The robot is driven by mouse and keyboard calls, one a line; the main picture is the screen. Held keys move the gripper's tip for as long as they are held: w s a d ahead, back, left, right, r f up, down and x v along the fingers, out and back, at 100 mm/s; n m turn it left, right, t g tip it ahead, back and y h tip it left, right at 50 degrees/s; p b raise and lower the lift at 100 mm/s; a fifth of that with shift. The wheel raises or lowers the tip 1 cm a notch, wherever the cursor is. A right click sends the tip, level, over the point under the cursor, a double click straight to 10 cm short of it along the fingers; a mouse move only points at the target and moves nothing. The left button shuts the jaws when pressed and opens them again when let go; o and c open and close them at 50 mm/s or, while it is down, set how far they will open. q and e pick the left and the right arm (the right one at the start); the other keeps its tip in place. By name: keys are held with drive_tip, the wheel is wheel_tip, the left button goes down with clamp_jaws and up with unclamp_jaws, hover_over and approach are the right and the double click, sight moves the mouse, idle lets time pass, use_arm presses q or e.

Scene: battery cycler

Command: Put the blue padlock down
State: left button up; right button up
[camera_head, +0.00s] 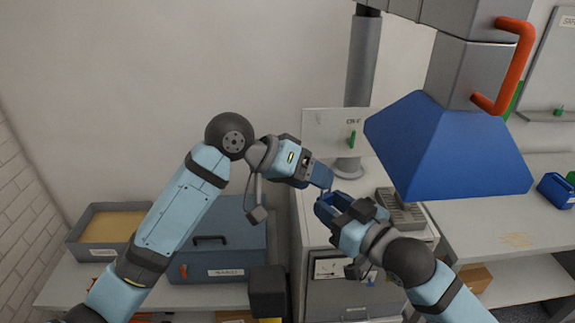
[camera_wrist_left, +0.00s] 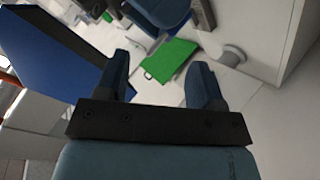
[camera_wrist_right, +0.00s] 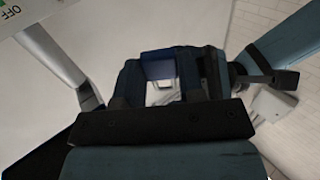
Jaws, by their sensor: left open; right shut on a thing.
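My right gripper (camera_head: 324,203) is shut on the blue padlock. In the right wrist view the padlock (camera_wrist_right: 158,64) shows as a small blue block between the fingers (camera_wrist_right: 172,70). In the head view I cannot clearly tell the padlock from the dark blue fingers. My left gripper (camera_head: 322,180) is just above and close to my right gripper; I cannot tell whether they touch. In the left wrist view the left fingers (camera_wrist_left: 160,80) are wide apart with nothing between them.
A white panel (camera_head: 318,122) with a green lever (camera_head: 352,139) stands behind the grippers. A large blue hood (camera_head: 450,150) with an orange handle (camera_head: 518,65) hangs at upper right. A blue-grey box (camera_head: 225,262) and an open tray (camera_head: 82,240) are at left. The right bench (camera_head: 480,225) has bare room.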

sight(325, 196)
use_arm(q)
drive_tip(key=shift+x, duration=2.05)
drive_tip(key=shift+c, duration=0.3)
drive_tip(key=c, duration=1)
clamp_jaws()
use_arm(e)
drive_tip(key=o, duration=0.9)
drive_tip(key=shift+s, duration=0.1)
